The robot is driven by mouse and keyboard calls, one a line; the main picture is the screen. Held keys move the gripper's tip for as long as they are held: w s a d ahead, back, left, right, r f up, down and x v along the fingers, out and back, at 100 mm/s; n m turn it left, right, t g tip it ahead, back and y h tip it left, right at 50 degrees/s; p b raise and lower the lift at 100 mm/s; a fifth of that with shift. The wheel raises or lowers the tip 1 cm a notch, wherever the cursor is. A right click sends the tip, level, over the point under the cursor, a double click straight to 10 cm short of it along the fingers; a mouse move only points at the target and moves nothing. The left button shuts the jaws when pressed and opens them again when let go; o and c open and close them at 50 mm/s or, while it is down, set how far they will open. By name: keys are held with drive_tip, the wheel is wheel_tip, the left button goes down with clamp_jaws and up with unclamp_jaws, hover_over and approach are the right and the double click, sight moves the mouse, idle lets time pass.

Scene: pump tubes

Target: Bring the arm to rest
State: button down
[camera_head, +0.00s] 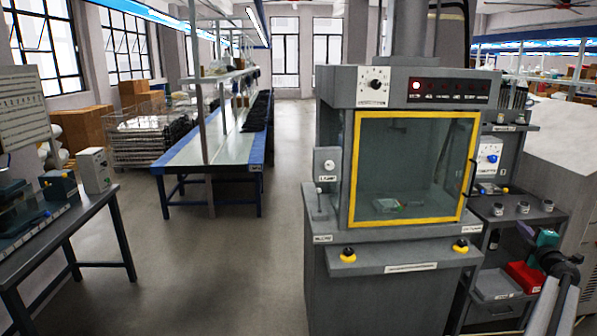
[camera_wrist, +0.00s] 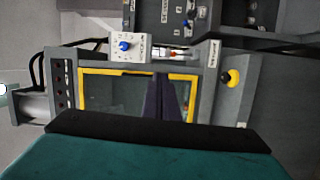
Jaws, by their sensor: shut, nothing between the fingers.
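My arm (camera_head: 560,268) is folded at the lower right of the head view, beside the right side of the grey machine. Its teal part (camera_head: 547,238) shows near the small shelf there; the fingers are hard to make out in that view. In the wrist view my gripper (camera_wrist: 168,82) points at the machine, its two dark fingers close together with nothing between them. The teal and black wrist body fills the bottom of that view. The wrist picture is turned on its side.
The grey machine (camera_head: 335,86) has a yellow-framed glass door (camera_head: 354,170), which looks shut. A side shelf (camera_head: 535,216) with small cups and a red bin (camera_head: 525,277) stand close to my arm. A workbench (camera_head: 100,200) is at left. The floor (camera_head: 230,270) between is clear.

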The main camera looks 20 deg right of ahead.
drive_tip(key=w+a+f+m+g+h, duration=0.15)
drive_tip(key=w+a+f+m, duration=0.25)
drive_tip(key=w+a+f, duration=0.45)
drive_tip(key=w+a+f+m+g, duration=0.3)
drive_tip(key=w+a+f, duration=0.2)
drive_tip(key=a+f, duration=0.6)
drive_tip(key=s+a+f+m+g+y, duration=0.25)
drive_tip(key=a+f+m+g, duration=0.2)
drive_tip(key=a+f, duration=1.9)
drive_tip(key=s+a+f+g+y, duration=0.2)
drive_tip(key=s+a+f, duration=0.25)
drive_tip(key=a, duration=0.45)
drive_tip(key=s+a+f+g+y, duration=0.1)
drive_tip(key=s+a+f+g, duration=0.1)
drive_tip(key=s+a+f, duration=0.35)
drive_tip(key=s+a+f+g+y, duration=0.25)
drive_tip(key=s+a, duration=0.25)
drive_tip(key=a, duration=0.6)
drive_tip(key=s+a+f+g+y, duration=0.1)
drive_tip(key=s+a+g, duration=0.5)
drive_tip(key=s+a, duration=1.2)
drive_tip(key=s+y, duration=0.1)
drive_tip(key=s, duration=0.2)
drive_tip(key=shift+s+n, duration=0.25)
drive_tip(key=shift+n, duration=0.1)
